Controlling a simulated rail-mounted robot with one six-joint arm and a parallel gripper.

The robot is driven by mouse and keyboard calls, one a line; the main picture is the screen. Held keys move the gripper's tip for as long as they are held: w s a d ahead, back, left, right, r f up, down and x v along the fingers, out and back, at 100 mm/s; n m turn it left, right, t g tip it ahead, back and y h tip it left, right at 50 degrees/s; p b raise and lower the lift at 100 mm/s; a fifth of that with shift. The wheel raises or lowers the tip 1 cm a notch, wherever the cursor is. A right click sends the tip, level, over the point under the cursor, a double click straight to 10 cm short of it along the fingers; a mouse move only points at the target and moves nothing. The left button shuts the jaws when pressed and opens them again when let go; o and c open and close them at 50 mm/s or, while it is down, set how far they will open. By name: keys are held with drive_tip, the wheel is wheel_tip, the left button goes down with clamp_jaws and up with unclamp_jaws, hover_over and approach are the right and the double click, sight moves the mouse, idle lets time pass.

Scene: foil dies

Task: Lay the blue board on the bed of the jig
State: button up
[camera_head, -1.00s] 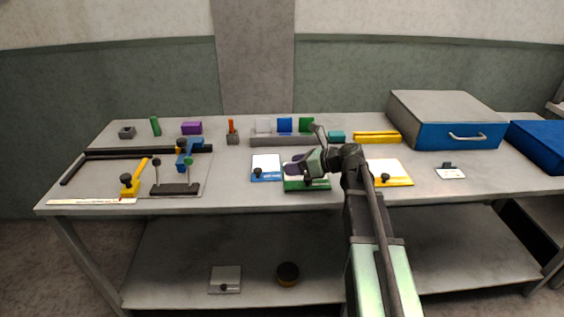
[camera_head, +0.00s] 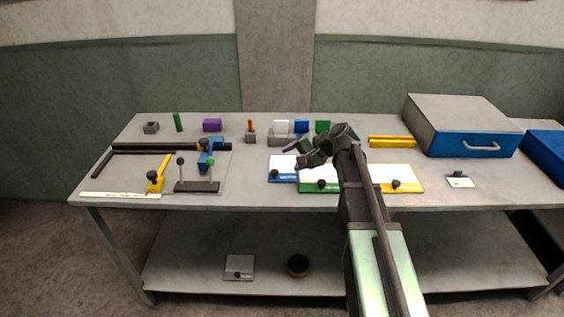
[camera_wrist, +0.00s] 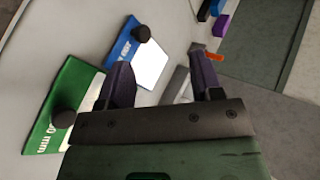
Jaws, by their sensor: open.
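The blue board (camera_head: 281,163), a white plate with a blue front strip and a black knob, lies flat on the table. It also shows in the wrist view (camera_wrist: 151,66), ahead of my jaws. My gripper (camera_head: 308,149) is open and empty, above and just behind the right side of the blue board; in the wrist view its two fingers (camera_wrist: 160,68) stand apart. The jig at the left has a flat grey bed (camera_head: 212,180), black fence bars (camera_head: 160,148), a yellow clamp (camera_head: 160,172) and a blue clamp (camera_head: 207,156). The bed's middle looks bare.
A green board (camera_head: 318,184) lies right beside the blue one, with a yellow board (camera_head: 402,178) further right. A black bar with two upright posts (camera_head: 197,186) stands at the jig's front.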

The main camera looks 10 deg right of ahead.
sight(276, 172)
drive_tip(key=w+f+n+b, duration=0.1)
drive_tip(key=f+n, duration=0.1)
drive_tip(key=n, duration=0.4)
drive_tip(key=w+a+f+n+h+b, duration=0.1)
drive_tip(key=n+b, duration=0.1)
drive_tip(key=n, duration=0.4)
drive_tip(key=w+f+n+b, duration=0.1)
drive_tip(key=f+n, duration=0.1)
drive_tip(key=n, duration=0.4)
drive_tip(key=shift+a+f+n+h, duration=0.3)
drive_tip(key=shift+a+f, duration=0.05)
drive_tip(key=shift+a+r, duration=0.1)
drive_tip(key=shift+a, duration=0.05)
drive_tip(key=b+x, duration=0.4)
drive_tip(key=shift+f, duration=0.55)
drive_tip(key=shift+w+a+f, duration=0.1)
drive_tip(key=shift+a, duration=0.15)
clamp_jaws()
